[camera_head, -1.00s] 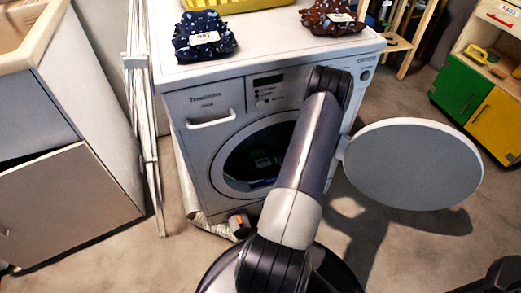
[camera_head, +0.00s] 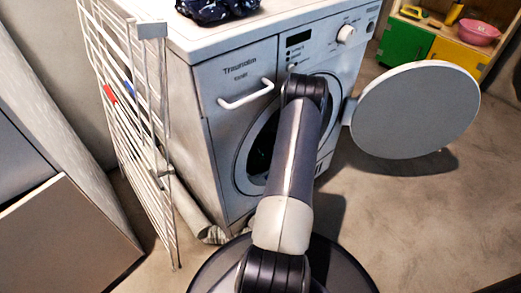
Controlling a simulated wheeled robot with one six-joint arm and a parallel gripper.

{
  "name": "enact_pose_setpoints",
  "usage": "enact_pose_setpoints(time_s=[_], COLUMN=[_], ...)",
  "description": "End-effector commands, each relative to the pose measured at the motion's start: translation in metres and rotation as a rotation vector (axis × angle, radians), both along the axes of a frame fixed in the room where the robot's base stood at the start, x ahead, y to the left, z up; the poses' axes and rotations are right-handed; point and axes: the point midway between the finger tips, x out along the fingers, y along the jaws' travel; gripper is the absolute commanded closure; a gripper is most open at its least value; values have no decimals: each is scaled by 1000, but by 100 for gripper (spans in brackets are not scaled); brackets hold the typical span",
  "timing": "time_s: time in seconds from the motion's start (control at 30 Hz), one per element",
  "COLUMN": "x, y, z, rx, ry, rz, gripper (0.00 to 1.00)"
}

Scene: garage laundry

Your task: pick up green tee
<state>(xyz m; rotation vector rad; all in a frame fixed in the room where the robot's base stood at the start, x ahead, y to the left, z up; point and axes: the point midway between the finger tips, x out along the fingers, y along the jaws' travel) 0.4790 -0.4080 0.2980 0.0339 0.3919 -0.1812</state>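The washing machine (camera_head: 231,167) stands ahead of me with its round door (camera_head: 418,110) swung wide open to the right. My arm crosses in front of the drum opening (camera_head: 259,151), whose inside looks dark. I cannot make out a green tee in it now. My gripper is not visible; only my arm links show, reaching toward the machine's front.
A white folding drying rack (camera_head: 140,125) stands close to the machine's left side. A pale cabinet (camera_head: 62,240) is at the left. A dark blue patterned cloth (camera_head: 217,10) lies on the machine top. Floor (camera_head: 420,215) is clear at the right.

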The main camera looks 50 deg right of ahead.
Motion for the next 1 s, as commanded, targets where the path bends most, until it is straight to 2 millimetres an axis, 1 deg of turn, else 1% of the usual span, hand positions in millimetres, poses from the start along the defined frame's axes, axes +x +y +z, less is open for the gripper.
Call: enact_pose_setpoints(time_s=[0.03,0.07,0.77,1.0], x=[0,0,0,0], y=[0,0,1,1], z=[0,0,0,2], rx=[0,0,1,0], ry=[0,0,1,0], rz=[0,0,1,1], gripper=[17,19,76,77])
